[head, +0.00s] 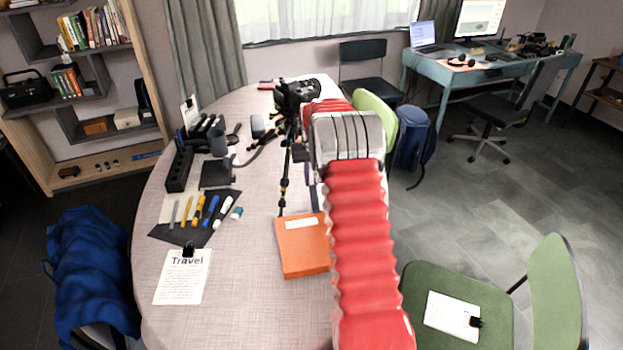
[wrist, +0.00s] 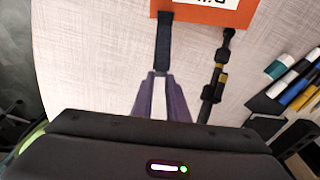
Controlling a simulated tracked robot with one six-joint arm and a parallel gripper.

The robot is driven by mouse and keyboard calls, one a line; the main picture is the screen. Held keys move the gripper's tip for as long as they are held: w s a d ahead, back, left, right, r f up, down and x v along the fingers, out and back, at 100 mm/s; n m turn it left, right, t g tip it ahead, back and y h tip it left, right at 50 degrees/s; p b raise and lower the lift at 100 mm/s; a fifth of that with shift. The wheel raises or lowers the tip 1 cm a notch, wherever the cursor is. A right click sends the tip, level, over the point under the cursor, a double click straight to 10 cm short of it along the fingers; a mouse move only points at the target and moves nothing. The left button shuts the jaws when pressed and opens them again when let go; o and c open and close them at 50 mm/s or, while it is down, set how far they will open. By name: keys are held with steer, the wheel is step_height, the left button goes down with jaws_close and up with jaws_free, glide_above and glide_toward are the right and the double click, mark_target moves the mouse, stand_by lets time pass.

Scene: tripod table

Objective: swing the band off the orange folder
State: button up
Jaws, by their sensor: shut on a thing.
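The orange folder (head: 300,258) lies flat on the table, with a white label; its edge also shows at the top of the wrist view (wrist: 206,18). The band (wrist: 163,40) is a dark flat strip. One end of it overlaps the folder's near edge in the wrist view, and the rest runs over the table toward me. My gripper (wrist: 160,76), with purple fingers, is shut on the other end of the band. In the head view my red arm hides the folder's right part and much of my gripper.
A tripod leg (wrist: 215,80) lies close beside the band, and the camera (head: 297,93) on its tripod stands behind. Pens and markers (head: 200,210) lie on a dark mat to the left. A Travel sheet (head: 183,280) lies at front left. Bare table surrounds the folder's left side.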

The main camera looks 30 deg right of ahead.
steer(key=o, duration=0.8)
steer(key=shift+c, duration=0.2)
steer(key=shift+r, duration=0.1)
step_height(320, 180, up, 13)
steer(key=s, duration=0.1)
steer(key=shift+s+a+r, duration=0.15)
steer(key=shift+s+a, duration=0.15)
steer(key=shift+a, duration=0.05)
